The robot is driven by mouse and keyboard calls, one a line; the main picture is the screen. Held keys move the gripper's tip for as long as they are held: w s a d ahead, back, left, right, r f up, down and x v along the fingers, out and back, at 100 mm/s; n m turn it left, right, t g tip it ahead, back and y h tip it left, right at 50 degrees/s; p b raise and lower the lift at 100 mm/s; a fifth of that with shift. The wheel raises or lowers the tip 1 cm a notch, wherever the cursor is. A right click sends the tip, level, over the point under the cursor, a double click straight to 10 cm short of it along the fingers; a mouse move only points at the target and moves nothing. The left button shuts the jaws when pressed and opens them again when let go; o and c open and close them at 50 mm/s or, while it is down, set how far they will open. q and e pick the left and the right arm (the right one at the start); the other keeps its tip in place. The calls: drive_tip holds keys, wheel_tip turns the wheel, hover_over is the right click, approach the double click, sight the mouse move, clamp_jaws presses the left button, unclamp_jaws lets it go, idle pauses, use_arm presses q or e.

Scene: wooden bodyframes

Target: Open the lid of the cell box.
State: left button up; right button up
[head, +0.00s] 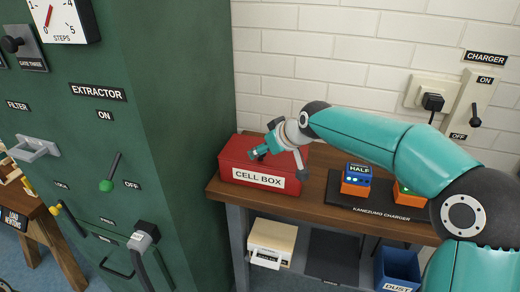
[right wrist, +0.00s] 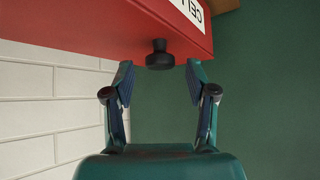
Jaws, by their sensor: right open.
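The red cell box (head: 232,170) sits at the left end of the wooden bench against the brick wall, with a white CELL BOX label on its front. Its lid looks closed. My right gripper (head: 262,152) is over the top of the box, and the arm hides part of the lid. In the right wrist view the box (right wrist: 90,30) appears upside down, with a black knob (right wrist: 159,54) on its top face. There my right gripper (right wrist: 159,80) is open, its fingertips on either side of the knob with gaps showing. My left gripper is not in view.
The charger (head: 345,201) with two cells, one blue and orange marked HALF (head: 356,179), stands right of the box. The green extractor cabinet (head: 165,110) is close on the left. A dust bin (head: 398,270) and a cream case (head: 272,240) are below the bench top.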

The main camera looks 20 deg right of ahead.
drive_tip(key=shift+x, duration=1.4)
drive_tip(key=shift+c, duration=0.2)
clamp_jaws()
